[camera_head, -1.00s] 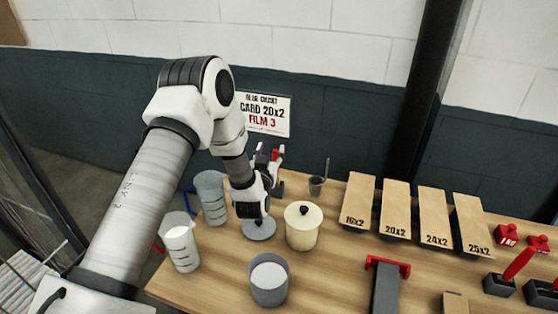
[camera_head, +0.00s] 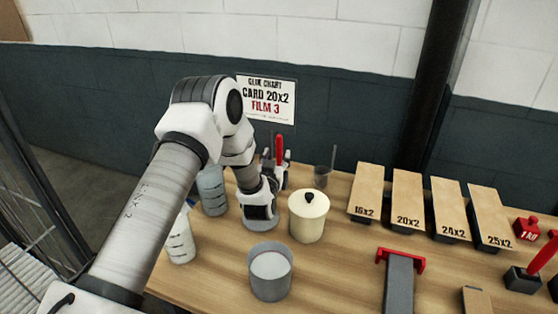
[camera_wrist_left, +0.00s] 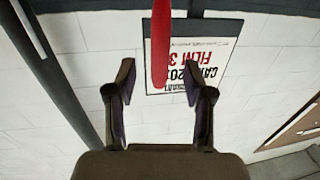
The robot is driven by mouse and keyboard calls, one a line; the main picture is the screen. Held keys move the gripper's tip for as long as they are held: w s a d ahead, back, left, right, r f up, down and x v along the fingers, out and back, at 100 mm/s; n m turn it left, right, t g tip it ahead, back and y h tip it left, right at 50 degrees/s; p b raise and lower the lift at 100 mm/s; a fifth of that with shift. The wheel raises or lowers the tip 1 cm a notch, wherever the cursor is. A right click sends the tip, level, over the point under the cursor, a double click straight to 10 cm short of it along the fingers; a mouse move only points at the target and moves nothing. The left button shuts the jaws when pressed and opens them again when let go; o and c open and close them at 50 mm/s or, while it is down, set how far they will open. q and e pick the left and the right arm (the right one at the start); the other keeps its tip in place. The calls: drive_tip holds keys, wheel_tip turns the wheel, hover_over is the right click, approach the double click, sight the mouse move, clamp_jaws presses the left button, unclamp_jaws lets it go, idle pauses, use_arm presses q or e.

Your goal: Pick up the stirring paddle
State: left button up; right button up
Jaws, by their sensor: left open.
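The stirring paddle shows as a red handle (camera_head: 279,149), standing upright near the back edge of the table. Its lower part is hidden behind my left gripper (camera_head: 277,163). In the left wrist view the red handle (camera_wrist_left: 161,45) comes in from the top, and its rounded end lies between the two fingers of my left gripper (camera_wrist_left: 160,95). The fingers are spread, with clear gaps on both sides of the handle, and I see no contact. My right gripper is not in view.
A small cup with a grey rod (camera_head: 323,180) is just right.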

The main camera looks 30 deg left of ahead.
sight(278, 151)
use_arm(q)
drive_tip(key=x, duration=0.1)
drive_tip(key=p+x, duration=0.1)
drive_tip(key=x, duration=0.3)
drive_tip(key=shift+f, duration=0.35)
drive_tip(key=shift+s, duration=0.15)
drive_tip(key=shift+c, duration=0.3)
clamp_jaws()
drive_tip(key=shift+r, duration=0.1)
